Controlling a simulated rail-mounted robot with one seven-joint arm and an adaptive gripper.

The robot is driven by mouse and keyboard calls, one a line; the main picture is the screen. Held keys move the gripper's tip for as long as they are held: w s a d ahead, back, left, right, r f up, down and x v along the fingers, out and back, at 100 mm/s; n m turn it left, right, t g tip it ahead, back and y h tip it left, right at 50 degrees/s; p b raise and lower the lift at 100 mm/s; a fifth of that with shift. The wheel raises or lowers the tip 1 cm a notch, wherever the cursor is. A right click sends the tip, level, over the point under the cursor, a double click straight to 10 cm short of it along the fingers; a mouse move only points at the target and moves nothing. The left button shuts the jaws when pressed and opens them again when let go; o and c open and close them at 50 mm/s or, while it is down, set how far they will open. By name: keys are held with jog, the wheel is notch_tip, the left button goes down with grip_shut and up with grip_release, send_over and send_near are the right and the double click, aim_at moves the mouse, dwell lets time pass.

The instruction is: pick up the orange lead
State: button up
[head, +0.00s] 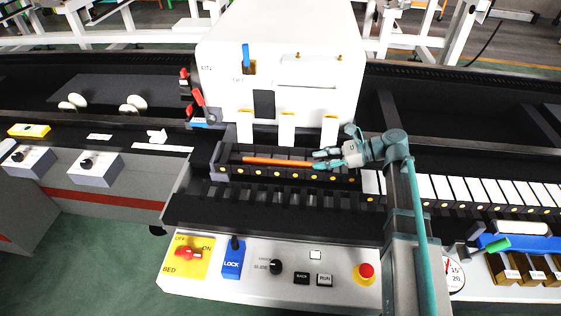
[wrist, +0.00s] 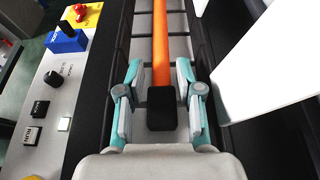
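The orange lead (head: 275,161) is a long thin bar lying along a black slotted rack (head: 225,168) in front of the white machine. In the wrist view the orange lead (wrist: 161,45) runs away from me and ends near me in a black block (wrist: 161,107). My gripper (head: 325,160) is at the right end of the lead. In the wrist view my gripper (wrist: 158,85) is open, with one teal and grey finger on each side of the lead and black end. Gaps show between the fingers and the lead.
White tabs (head: 287,128) hang from the machine (head: 280,50) just behind the rack; a white panel (wrist: 265,65) stands close on the right in the wrist view. A control panel (head: 270,270) with knobs and buttons lies in front. White slats (head: 480,190) extend right.

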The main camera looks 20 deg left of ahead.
aim_at(305, 162)
jog(key=p+x, duration=0.1)
jog(key=x, duration=0.3)
jog(key=shift+a+r+p, duration=0.1)
jog(key=shift+a+p, duration=0.1)
jog(key=shift+p, duration=0.15)
jog(key=shift+a, duration=0.15)
grip_shut()
